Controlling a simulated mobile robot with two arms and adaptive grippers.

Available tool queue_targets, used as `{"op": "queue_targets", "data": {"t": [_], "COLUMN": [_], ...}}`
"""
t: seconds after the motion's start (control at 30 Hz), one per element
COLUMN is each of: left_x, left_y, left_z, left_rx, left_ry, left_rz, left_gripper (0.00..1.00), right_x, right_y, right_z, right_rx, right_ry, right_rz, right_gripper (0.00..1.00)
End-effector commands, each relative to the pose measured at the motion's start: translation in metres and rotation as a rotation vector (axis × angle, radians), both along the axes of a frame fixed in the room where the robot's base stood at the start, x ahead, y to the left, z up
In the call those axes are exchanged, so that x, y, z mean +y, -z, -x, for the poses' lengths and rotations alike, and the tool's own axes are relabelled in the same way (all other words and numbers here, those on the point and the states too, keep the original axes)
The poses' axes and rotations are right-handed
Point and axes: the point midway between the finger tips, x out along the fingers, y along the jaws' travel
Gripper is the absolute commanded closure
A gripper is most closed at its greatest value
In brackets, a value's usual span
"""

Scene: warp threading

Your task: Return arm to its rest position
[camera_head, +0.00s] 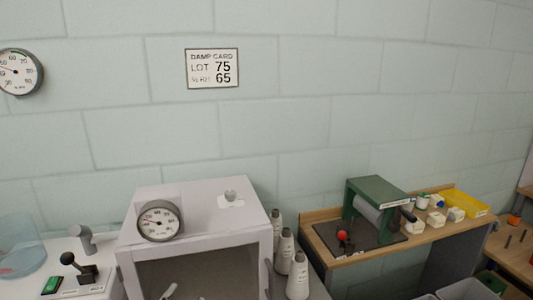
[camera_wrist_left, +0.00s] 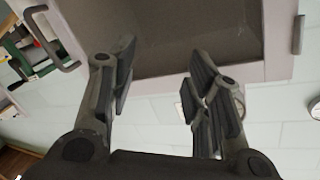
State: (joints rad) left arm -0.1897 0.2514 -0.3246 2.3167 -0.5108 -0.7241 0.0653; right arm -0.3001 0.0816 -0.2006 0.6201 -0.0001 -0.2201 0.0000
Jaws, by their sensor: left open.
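My left gripper (camera_wrist_left: 155,75) shows in the left wrist view with its two dark fingers spread apart and nothing between them. Its fingers overlap the pale cabinet (camera_wrist_left: 278,40) in that picture; I see no clear contact. In the head view the cabinet (camera_head: 195,205) is a white box with a dark front and a round dial (camera_head: 160,221) on top. Neither gripper shows in the head view, and my right gripper is in neither view.
White cones (camera_head: 284,250) stand right of the cabinet. A green-framed roller device (camera_head: 375,205) sits on a wooden bench with a yellow tray (camera_head: 468,204). A black lever (camera_head: 80,270) and a clear container (camera_head: 18,245) are at left.

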Motion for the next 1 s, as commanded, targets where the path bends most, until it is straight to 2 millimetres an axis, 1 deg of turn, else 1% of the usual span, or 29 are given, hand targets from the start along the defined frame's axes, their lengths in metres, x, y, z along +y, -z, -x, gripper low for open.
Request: {"op": "queue_targets", "data": {"t": [0.03, 0.07, 0.1, 0.17, 0.2, 0.27, 0.3, 0.37, 0.4, 0.47, 0.5, 0.57, 0.6, 0.7, 0.77, 0.87, 0.97, 1.0], "left_x": [0.012, 0.018, 0.025, 0.032, 0.035, 0.037, 0.037, 0.038, 0.037, 0.035, 0.034, 0.032, 0.030, 0.030, 0.029, 0.028, 0.027, 0.027], "left_y": [0.031, 0.048, 0.071, 0.102, 0.119, 0.140, 0.152, 0.167, 0.176, 0.186, 0.192, 0.198, 0.206, 0.234, 0.250, 0.280, 0.315, 0.331], "left_z": [0.015, 0.026, 0.041, 0.066, 0.084, 0.109, 0.126, 0.151, 0.168, 0.192, 0.208, 0.232, 0.239, 0.228, 0.225, 0.221, 0.220, 0.220], "left_rx": [0.125, 0.201, 0.303, 0.445, 0.533, 0.649, 0.723, 0.826, 0.891, 0.984, 1.044, 1.133, 1.166, 1.167, 1.174, 1.185, 1.199, 1.205], "left_ry": [-0.048, -0.075, -0.108, -0.148, -0.169, -0.194, -0.207, -0.224, -0.233, -0.243, -0.249, -0.254, -0.256, -0.257, -0.258, -0.259, -0.260, -0.261], "left_rz": [0.049, 0.076, 0.110, 0.156, 0.180, 0.212, 0.231, 0.254, 0.270, 0.290, 0.302, 0.319, 0.323, 0.317, 0.315, 0.313, 0.308, 0.307], "left_gripper": [0.55, 0.55, 0.55, 0.55, 0.55, 0.55, 0.55, 0.55, 0.55, 0.55, 0.55, 0.55, 0.55, 0.55, 0.55, 0.55, 0.55, 0.55], "right_x": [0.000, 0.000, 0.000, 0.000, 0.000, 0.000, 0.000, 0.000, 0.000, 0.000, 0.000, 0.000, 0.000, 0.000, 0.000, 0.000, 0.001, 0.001], "right_y": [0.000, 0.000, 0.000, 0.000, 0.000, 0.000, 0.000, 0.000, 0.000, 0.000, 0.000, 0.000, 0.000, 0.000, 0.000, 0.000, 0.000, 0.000], "right_z": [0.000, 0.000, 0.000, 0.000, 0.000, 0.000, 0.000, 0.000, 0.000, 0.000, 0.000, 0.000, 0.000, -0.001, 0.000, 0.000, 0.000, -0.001], "right_rx": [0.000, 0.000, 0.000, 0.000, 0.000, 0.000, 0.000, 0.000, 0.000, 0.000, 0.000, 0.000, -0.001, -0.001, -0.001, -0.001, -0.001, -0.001], "right_ry": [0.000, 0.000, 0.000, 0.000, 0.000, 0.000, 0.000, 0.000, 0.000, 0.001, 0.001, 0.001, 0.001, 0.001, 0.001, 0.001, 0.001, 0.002], "right_rz": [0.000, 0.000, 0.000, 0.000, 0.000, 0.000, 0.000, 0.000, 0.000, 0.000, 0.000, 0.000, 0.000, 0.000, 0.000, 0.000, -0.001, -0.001], "right_gripper": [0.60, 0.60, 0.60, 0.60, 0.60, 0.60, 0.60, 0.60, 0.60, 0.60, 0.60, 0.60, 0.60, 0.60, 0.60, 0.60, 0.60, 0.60]}}
